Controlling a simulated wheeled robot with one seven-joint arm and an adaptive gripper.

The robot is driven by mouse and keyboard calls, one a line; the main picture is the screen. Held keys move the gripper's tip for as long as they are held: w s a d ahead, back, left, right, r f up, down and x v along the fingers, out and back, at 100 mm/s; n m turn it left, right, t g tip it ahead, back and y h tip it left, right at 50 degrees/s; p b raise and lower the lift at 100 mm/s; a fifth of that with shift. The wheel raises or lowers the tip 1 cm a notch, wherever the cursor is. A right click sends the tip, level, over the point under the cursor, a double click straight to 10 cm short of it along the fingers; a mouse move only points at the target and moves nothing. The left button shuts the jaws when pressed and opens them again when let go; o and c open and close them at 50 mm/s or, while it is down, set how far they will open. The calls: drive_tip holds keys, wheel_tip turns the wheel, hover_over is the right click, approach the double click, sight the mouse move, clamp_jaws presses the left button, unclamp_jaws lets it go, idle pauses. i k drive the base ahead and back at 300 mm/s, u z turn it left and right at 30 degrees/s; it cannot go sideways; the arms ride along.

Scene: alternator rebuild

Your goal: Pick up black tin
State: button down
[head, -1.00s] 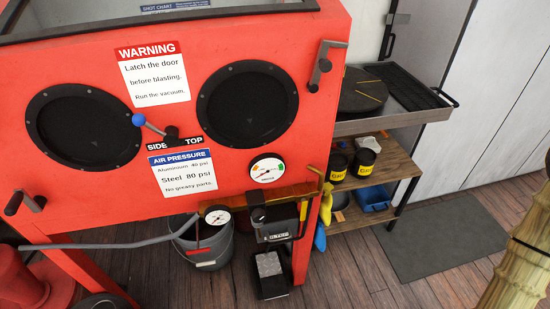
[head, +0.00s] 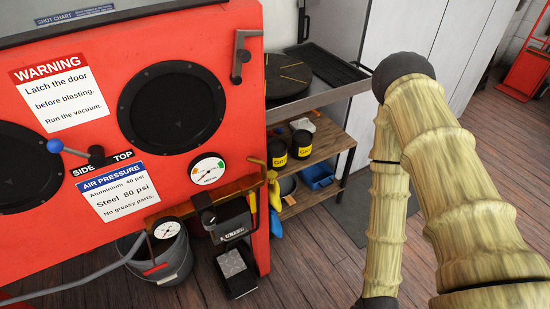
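Two black tins with yellow labels stand side by side on the wooden shelf of the cart beside the red blasting cabinet. The right black tin (head: 302,143) shows in the head view next to a pale crumpled item. My bamboo-like arm fills the right of the view, well to the right of the tins. My gripper is out of view.
The red cabinet (head: 215,35) stands left of the shelf (head: 328,138), with a metal tray (head: 320,95) above it. A blue bin (head: 317,177) sits on the lower shelf. A grey bucket (head: 175,262) and a pedal (head: 235,272) stand below the cabinet. Wooden floor is open in front.

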sight(276, 149)
drive_tip(key=z, duration=1.4)
drive_tip(key=i, duration=0.9)
drive_tip(key=u, duration=1.8)
